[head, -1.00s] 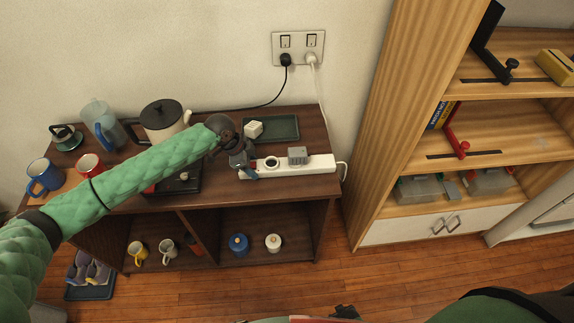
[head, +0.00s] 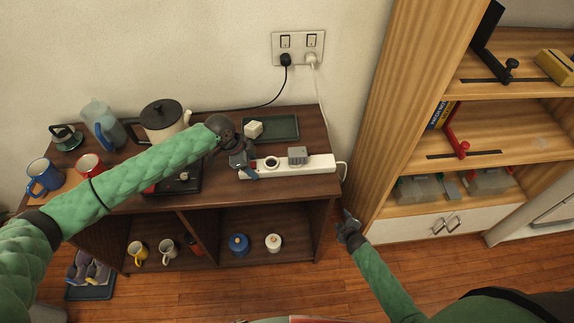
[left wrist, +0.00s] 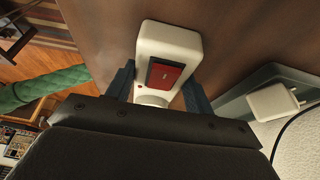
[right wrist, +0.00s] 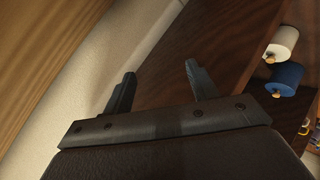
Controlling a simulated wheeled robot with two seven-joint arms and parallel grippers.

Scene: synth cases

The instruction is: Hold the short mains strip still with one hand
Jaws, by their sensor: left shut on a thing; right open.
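The short white mains strip (head: 318,165) lies along the front right of the dark wooden cabinet top. A grey plug (head: 297,155) and a round dark-ringed socket show on it. My left gripper (head: 247,172) is shut on the strip's left end. In the left wrist view the strip's end with a red switch (left wrist: 166,76) sits between the two fingers. My right gripper (head: 346,219) is open and empty, in front of the cabinet's right edge and lower than its top. The right wrist view shows its two fingers (right wrist: 157,88) apart with nothing between them.
A white plug adapter (head: 253,129) and a dark tray (head: 284,127) are behind the strip. A kettle (head: 165,122), jug and mugs stand to the left. A wall socket (head: 298,48) feeds cords down. A tall wooden shelf unit (head: 392,120) stands close on the right.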

